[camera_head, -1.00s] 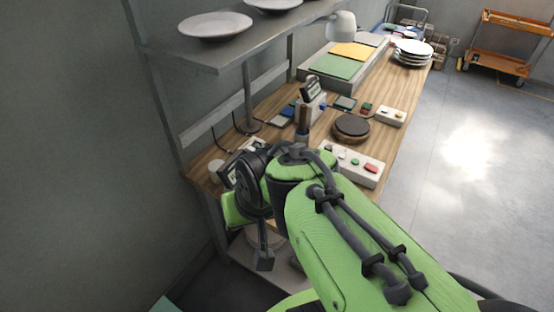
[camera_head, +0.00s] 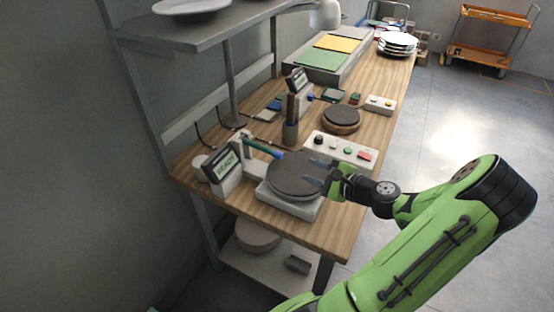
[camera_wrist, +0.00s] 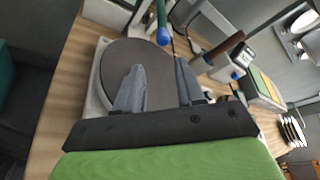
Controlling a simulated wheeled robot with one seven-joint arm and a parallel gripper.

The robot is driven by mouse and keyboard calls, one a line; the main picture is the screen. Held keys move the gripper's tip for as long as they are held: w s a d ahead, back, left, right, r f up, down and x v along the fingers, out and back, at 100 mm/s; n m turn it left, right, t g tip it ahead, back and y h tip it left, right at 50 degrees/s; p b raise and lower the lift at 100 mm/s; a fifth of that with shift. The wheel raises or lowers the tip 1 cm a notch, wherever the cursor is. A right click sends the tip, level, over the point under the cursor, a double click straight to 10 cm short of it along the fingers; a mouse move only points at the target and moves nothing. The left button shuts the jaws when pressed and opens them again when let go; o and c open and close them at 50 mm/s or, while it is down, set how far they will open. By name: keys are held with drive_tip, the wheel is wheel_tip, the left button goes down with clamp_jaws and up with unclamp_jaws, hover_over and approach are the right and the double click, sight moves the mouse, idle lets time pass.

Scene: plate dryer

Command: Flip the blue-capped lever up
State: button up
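The blue-capped lever (camera_head: 263,148) is a teal rod with a blue end. It juts from a white post beside the near display unit (camera_head: 224,168), over the edge of a round dark plate (camera_head: 296,176), sloping slightly down. In the wrist view its blue cap (camera_wrist: 163,37) shows ahead, between and beyond the fingertips. My gripper (camera_head: 314,170) is over the right part of the dark plate, pointing left. Its two grey fingers are apart with nothing between them, as the wrist view (camera_wrist: 158,66) also shows. It does not touch the lever.
A second display unit with a small blue knob (camera_head: 309,98) and another round plate (camera_head: 341,118) stand farther back. The shelf (camera_head: 215,30) overhangs left.

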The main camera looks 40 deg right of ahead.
sight(281, 156)
drive_tip(key=shift+w+d, duration=0.1)
drive_tip(key=shift+d, duration=0.05)
drive_tip(key=b+x, duration=0.1)
drive_tip(key=x, duration=1.4)
drive_tip(key=shift+w+d, duration=0.1)
drive_tip(key=shift+w, duration=0.2)
clamp_jaws()
